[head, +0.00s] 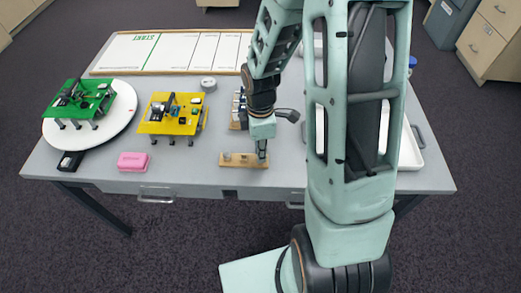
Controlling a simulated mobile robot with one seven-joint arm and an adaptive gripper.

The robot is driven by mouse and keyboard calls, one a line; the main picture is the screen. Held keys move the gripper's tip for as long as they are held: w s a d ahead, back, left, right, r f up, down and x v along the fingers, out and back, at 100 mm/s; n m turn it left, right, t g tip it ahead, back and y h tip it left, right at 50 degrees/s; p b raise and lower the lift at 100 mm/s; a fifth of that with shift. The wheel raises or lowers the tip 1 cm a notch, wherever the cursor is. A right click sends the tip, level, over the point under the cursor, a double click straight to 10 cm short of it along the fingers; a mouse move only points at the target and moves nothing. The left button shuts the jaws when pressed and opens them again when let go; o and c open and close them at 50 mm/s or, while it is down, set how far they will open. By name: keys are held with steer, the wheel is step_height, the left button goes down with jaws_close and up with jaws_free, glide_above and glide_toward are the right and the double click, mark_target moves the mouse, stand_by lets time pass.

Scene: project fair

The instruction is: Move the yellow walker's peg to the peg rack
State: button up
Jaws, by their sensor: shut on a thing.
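The yellow walker (172,115), a yellow plate on dark legs with small dark parts on top, stands on the grey table left of centre. I cannot tell whether the peg touches the rack.
A green walker (84,100) stands on a white round disc (119,120) at the left. A pink block (132,161) and a black box (69,161) lie near the front edge. A white START board (170,52) lies at the back. My arm hides much of a white tray (428,157).

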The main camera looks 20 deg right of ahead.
steer(key=shift+f, duration=0.1)
stand_by(0.6)
steer(key=o, duration=0.9)
steer(key=shift+r+p, duration=3.35)
steer(key=shift+r, duration=0.45)
